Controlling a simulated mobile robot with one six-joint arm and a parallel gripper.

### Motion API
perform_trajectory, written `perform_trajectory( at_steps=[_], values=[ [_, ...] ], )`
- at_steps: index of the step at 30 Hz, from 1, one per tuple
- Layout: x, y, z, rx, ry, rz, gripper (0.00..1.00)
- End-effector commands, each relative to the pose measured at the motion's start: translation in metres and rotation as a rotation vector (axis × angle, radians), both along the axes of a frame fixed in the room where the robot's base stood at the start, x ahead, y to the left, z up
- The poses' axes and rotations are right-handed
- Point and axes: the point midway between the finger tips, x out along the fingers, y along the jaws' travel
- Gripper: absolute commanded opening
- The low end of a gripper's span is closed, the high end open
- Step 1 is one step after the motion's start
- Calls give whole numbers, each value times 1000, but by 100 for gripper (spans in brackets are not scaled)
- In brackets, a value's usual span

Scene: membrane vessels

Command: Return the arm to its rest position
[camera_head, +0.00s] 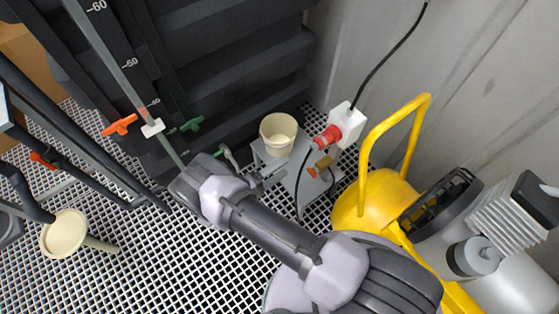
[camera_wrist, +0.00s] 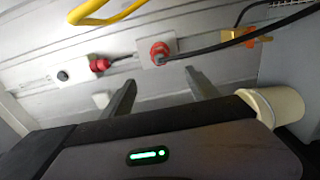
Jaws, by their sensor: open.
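My arm reaches from the lower right to the middle of the head view. Its wrist (camera_head: 215,190) is over the grating floor, left of a small grey stand. My gripper (camera_wrist: 162,90) shows in the wrist view with its two grey fingers apart and nothing between them. The fingers point toward the pale wall. In the head view the fingers are small and hard to make out beside the stand.
A cream cup (camera_head: 278,134) stands on the small grey stand (camera_head: 305,185), close to my wrist; it also shows in the wrist view (camera_wrist: 275,104). A red plug (camera_head: 328,138) sits at a white wall socket. A yellow compressor (camera_head: 375,205) stands right of my arm. Dark tank and pipes with orange valves (camera_head: 120,125) are left.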

Motion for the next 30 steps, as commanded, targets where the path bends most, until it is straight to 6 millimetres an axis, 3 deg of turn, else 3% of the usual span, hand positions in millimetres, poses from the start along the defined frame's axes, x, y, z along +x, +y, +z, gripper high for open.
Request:
perform_trajectory(
  at_steps=[5,7,10,13,17,21,27,30],
  values=[
    [2,0,4,6,2,-11,70],
    [8,-3,23,36,24,-73,70],
    [20,-21,85,153,102,-268,70],
    [14,-51,157,353,207,-482,70],
    [-17,-86,238,687,304,-664,70],
    [-66,-107,306,1102,316,-724,70],
    [-129,-106,373,1647,138,-570,70],
    [-145,-101,392,1809,16,-454,70]
  ],
)
